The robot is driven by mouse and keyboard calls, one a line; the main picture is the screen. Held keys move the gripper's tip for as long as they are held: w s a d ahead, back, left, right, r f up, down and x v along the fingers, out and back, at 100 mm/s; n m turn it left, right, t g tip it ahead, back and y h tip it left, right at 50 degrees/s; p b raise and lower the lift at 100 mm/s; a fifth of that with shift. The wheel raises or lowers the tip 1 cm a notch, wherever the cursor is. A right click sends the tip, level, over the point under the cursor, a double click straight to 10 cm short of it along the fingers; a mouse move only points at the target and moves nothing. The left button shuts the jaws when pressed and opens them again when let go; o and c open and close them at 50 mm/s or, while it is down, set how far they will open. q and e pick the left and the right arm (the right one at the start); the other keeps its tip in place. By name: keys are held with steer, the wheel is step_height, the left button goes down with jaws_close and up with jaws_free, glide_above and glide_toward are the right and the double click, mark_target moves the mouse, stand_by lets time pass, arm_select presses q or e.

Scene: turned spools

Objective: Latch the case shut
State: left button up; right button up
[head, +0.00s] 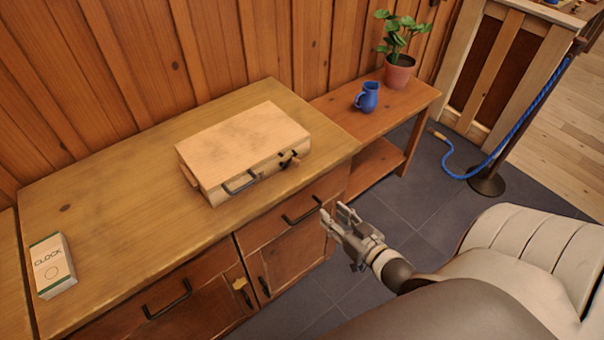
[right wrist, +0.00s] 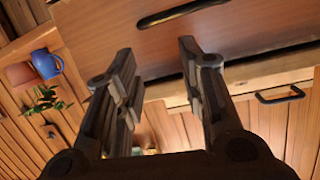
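The case (head: 245,140) is a pale wooden box lying flat on the wooden cabinet top, its lid down. A dark handle (head: 240,184) is on its front face. A dark latch (head: 289,158) sits near its front right corner; its exact position is too small to tell. My right gripper (head: 334,210) is in front of the cabinet, to the right of and nearer than the case, not touching it. Its fingers are spread with nothing between them, as the right wrist view (right wrist: 160,85) also shows. My left gripper is not in view.
A clock box (head: 52,265) lies at the cabinet top's left. To the right, a lower bench (head: 400,98) holds a blue jug (head: 367,97) and a potted plant (head: 399,72). A blue rope (head: 530,120) hangs from a post farther right. The cabinet top (head: 130,215) is clear between clock box and case.

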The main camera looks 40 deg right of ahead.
steer(key=t+y+b, duration=0.1)
steer(key=t, duration=0.1)
glide_toward(298, 163)
step_height(298, 163, down, 4)
steer(key=s, duration=0.3)
step_height(298, 163, up, 4)
steer(key=shift+n+t, duration=0.4)
steer(key=w, duration=0.4)
steer(key=w+p, duration=0.1)
steer(key=w, duration=0.4)
steer(key=shift+w+f, duration=0.25)
steer(key=shift+w, duration=0.05)
steer(key=shift+w+a+y, duration=0.15)
steer(key=shift+w+y, duration=0.25)
steer(key=shift+w, duration=0.45)
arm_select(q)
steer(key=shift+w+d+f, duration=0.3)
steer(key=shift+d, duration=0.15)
